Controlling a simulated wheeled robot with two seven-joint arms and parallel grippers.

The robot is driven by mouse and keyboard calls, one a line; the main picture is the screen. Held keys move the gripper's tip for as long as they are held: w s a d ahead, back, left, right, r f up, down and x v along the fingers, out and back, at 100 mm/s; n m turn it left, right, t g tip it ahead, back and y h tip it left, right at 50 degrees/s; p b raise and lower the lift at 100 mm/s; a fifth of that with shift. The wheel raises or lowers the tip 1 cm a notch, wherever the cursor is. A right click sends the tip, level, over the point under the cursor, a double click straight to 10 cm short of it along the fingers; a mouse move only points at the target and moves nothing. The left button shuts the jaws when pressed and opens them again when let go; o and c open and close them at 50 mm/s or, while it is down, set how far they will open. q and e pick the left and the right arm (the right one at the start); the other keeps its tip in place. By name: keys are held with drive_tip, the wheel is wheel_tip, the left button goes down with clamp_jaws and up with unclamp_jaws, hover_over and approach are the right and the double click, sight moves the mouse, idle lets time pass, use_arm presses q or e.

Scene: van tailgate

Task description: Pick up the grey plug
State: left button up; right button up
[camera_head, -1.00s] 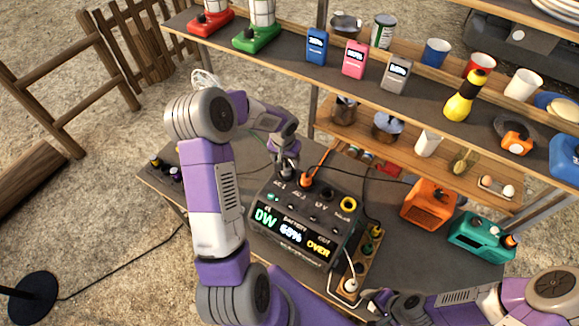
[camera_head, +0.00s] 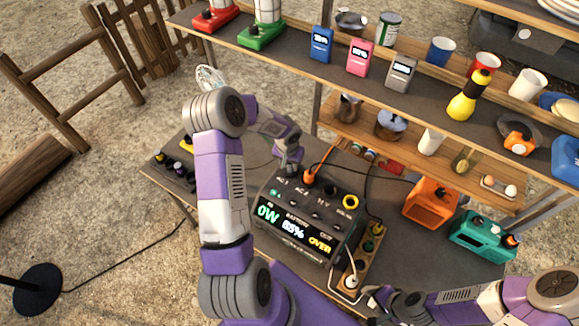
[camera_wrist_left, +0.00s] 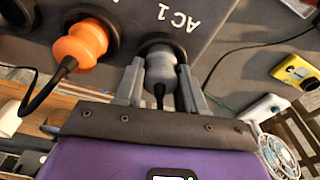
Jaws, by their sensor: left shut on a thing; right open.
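The grey plug (camera_wrist_left: 161,72) sits at the dark round AC 1 socket of the power station (camera_head: 262,238), its cable toward my wrist. My left gripper (camera_wrist_left: 161,78) has one finger on each side of the plug and is shut on it. In the head view my left gripper (camera_head: 286,168) is at the back left corner of the power station, and the plug is mostly hidden there. I cannot tell how deep the plug sits. My right gripper (camera_head: 372,296) is open and empty near the power strip's front end.
An orange plug (camera_wrist_left: 80,46) sits in the neighbouring socket, close to my left fingers. A wooden power strip (camera_head: 375,246) stands right of the power station, with an orange box (camera_head: 428,203) and a teal box (camera_head: 481,234) further right. Shelves stand behind the table.

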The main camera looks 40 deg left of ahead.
use_arm(q)
drive_tip(key=shift+c, duration=0.5)
wheel_tip(320, 180, up, 10)
drive_tip(key=shift+r, duration=0.1)
use_arm(e)
drive_tip(key=shift+f, duration=0.15)
